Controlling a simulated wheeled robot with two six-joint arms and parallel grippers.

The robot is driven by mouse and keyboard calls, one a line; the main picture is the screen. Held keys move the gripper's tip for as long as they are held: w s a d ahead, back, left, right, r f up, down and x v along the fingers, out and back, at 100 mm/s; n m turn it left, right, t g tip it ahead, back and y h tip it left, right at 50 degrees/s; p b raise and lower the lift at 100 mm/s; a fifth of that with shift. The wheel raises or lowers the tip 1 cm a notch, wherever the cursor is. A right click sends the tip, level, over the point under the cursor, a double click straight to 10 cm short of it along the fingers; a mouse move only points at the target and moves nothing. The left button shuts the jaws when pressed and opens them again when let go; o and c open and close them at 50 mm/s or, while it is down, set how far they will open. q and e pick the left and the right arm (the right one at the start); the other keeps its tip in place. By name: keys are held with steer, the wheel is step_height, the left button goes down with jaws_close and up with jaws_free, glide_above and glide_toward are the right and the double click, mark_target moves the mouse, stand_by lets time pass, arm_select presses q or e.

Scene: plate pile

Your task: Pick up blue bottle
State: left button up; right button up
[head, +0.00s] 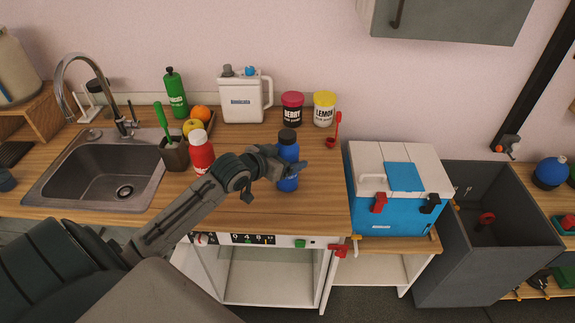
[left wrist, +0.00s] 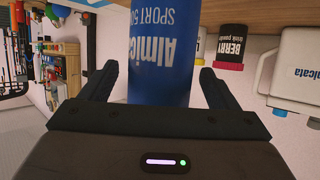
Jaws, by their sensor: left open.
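The blue bottle (head: 288,184) with a dark cap stands upright on the wooden counter, near its front edge. My left gripper (head: 288,168) reaches it from the left at mid-height and hides part of it. In the left wrist view the picture is upside down, and the blue bottle (left wrist: 162,45) with white lettering fills the space between the two fingers of my left gripper (left wrist: 160,80). The fingers are open, with a small gap showing on both sides of the bottle. My right gripper is not in view.
Behind are a white jug (head: 243,100), a BERRY tub (head: 291,109) and a LEMON tub (head: 324,108). A blue-white cooler (head: 390,228) stands right. Counter around the bottle is clear.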

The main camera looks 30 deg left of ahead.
arm_select(q)
steer(key=shift+w+d+f, duration=0.1)
steer(key=shift+w+f, duration=0.15)
steer(key=shift+w, duration=0.2)
steer(key=shift+c, duration=0.4)
steer(key=c, duration=1.3)
steer(key=shift+r, duration=0.15)
